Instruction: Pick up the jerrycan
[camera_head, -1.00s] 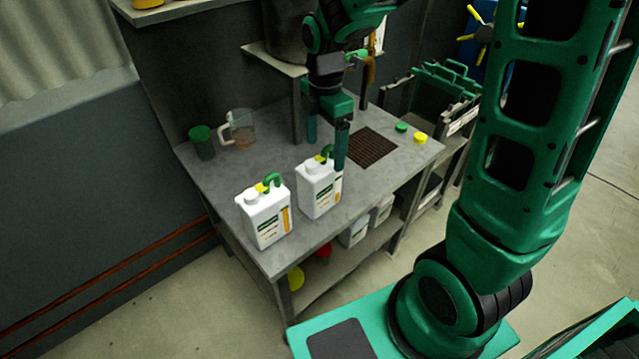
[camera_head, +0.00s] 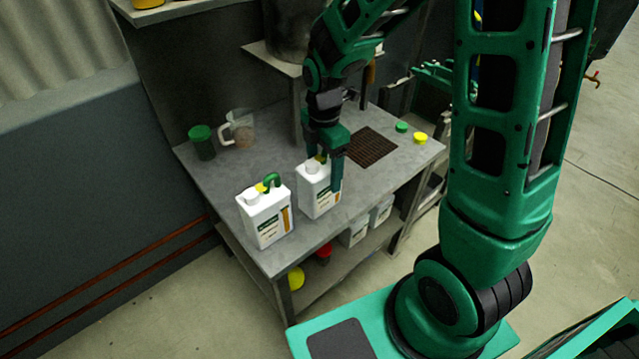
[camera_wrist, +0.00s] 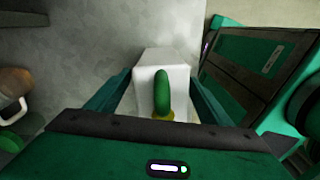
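Two white jerrycans with green handles stand upright on the grey table. The left jerrycan (camera_head: 265,218) is near the table's front left edge. The right jerrycan (camera_head: 316,196) is just behind and to the right of it. My gripper (camera_head: 323,172) points down over the right jerrycan, with one finger in front of its right side. In the wrist view my gripper (camera_wrist: 158,80) is open, its fingers on either side of this white jerrycan (camera_wrist: 161,62), with the green handle between them. The far finger is partly hidden in the head view, and contact is not clear.
A dark grate (camera_head: 371,147) and green (camera_head: 402,127) and yellow (camera_head: 420,138) caps lie at the right. More white containers (camera_head: 355,232) sit on the lower shelf.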

